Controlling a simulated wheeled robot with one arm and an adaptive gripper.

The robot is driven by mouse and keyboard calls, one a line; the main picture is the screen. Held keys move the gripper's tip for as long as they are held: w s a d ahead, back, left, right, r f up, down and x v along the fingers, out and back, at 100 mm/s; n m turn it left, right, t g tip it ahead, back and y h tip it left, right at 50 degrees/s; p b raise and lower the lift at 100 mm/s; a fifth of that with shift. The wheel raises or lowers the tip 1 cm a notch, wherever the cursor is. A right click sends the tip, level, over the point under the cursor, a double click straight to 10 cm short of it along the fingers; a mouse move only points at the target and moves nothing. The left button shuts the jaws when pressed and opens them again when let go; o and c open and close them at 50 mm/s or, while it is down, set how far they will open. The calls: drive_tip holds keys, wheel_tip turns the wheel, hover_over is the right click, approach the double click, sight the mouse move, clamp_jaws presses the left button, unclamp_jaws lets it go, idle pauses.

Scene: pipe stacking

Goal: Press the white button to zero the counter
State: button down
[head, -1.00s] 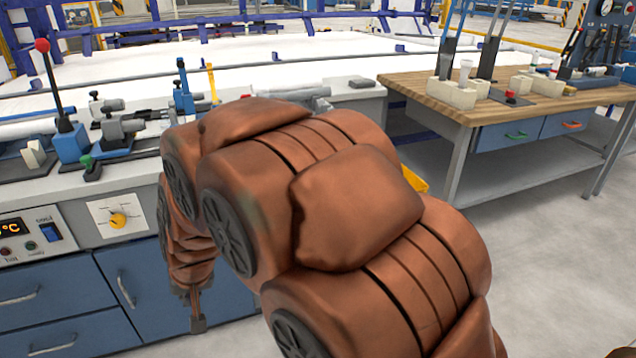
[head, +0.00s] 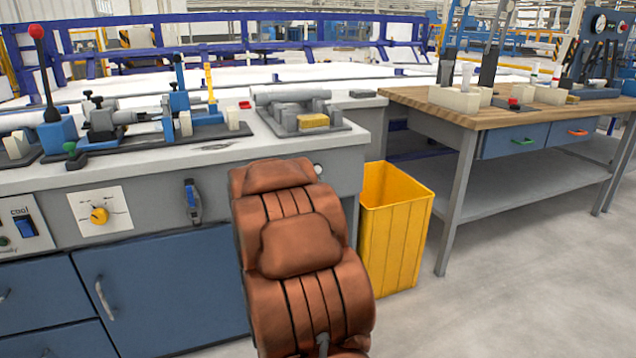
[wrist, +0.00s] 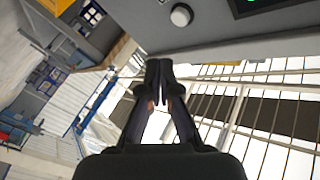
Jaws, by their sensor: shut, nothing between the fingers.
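The white button (wrist: 181,15) is a round knob on a grey panel at the top of the wrist view. It also shows as a small pale disc (head: 318,170) on the bench's front panel in the head view, just right of my arm's top. A dark display (wrist: 262,5) with green marks, perhaps the counter, is cut off at the top right of the wrist view. My gripper (wrist: 160,66) is shut and empty, its fingertips below the button in the picture and apparently apart from it. In the head view my arm hides the gripper.
The grey bench (head: 225,150) carries several tools and clamps. A yellow bin (head: 395,230) stands right of my arm, between the bench and a wooden-topped table (head: 410,97). A yellow dial (head: 99,215) and a blue switch (head: 192,202) are on the front panel. The floor at right is clear.

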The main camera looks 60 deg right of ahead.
sight(317, 170)
drive_tip(key=shift+m+g+h, duration=0.7)
drive_tip(key=shift+g+h, duration=0.1)
drive_tip(key=s+d, duration=0.2)
drive_tip(key=s, duration=0.1)
drive_tip(key=shift+s+d+r+b, duration=0.1)
drive_tip(key=shift+s+d+b, duration=0.1)
drive_tip(key=shift+d+b, duration=0.1)
drive_tip(key=shift+w, duration=0.15)
drive_tip(key=shift+w+d+p, duration=0.55)
drive_tip(key=shift+w+d, duration=0.25)
drive_tip(key=shift+w, duration=0.4)
drive_tip(key=shift+w+d+p, duration=0.5)
drive_tip(key=shift+w+d, duration=0.3)
drive_tip(key=shift+w, duration=0.35)
drive_tip(key=shift+w+d+p, duration=0.55)
drive_tip(key=shift+w+d, duration=0.25)
drive_tip(key=shift+w, duration=0.4)
drive_tip(key=shift+w+d+p, duration=0.2)
drive_tip(key=shift+w+p, duration=0.15)
